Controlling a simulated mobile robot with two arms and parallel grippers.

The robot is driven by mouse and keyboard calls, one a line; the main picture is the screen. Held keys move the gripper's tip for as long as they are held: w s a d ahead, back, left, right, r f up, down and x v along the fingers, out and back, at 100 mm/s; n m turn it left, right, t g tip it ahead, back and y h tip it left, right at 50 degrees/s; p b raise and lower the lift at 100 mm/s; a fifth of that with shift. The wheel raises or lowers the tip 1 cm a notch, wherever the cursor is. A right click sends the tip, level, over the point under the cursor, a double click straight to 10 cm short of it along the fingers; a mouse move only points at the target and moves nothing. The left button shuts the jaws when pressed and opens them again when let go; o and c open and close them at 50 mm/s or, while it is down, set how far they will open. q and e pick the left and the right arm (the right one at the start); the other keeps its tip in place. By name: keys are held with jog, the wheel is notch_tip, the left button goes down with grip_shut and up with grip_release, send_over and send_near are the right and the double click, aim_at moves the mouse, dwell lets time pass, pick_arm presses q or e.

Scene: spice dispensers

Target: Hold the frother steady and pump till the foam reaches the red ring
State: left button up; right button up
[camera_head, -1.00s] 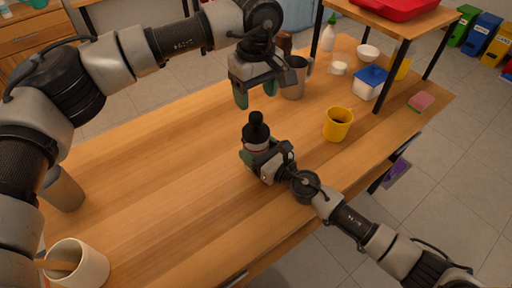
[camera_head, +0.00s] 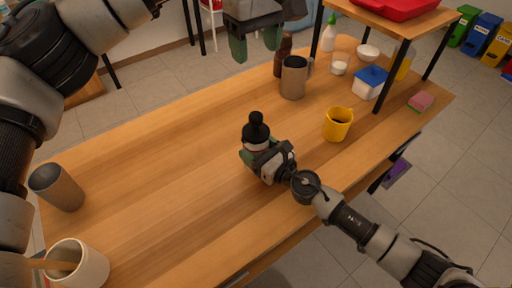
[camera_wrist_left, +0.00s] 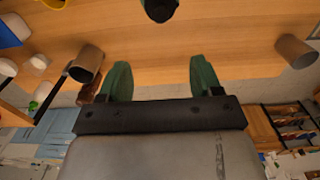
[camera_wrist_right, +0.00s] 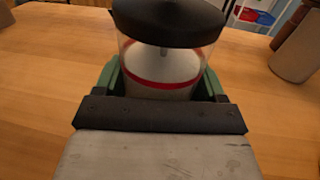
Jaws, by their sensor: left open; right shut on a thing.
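The frother (camera_head: 256,140) stands upright on the table, with a black lid and knob on a clear body. My right gripper (camera_head: 262,160) is shut around its body. In the right wrist view the frother (camera_wrist_right: 165,62) shows a red ring and white contents close to ring level; I cannot tell exactly where the foam top lies. My left gripper (camera_head: 255,48) is open and empty, above and behind the frother, apart from it. In the left wrist view the frother's black top (camera_wrist_left: 160,8) shows at the picture's upper edge, beyond the open fingers.
A metal pitcher (camera_head: 293,80) and brown bottle (camera_head: 283,58) stand behind the frother. A yellow cup (camera_head: 338,126) is to its right. A grey tumbler (camera_head: 58,188) and white pot (camera_head: 88,262) stand at the left. The table's (camera_head: 160,180) middle left is clear.

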jog(key=o, duration=1.2)
jog(key=shift+c, duration=0.2)
jog(key=v, duration=1.2)
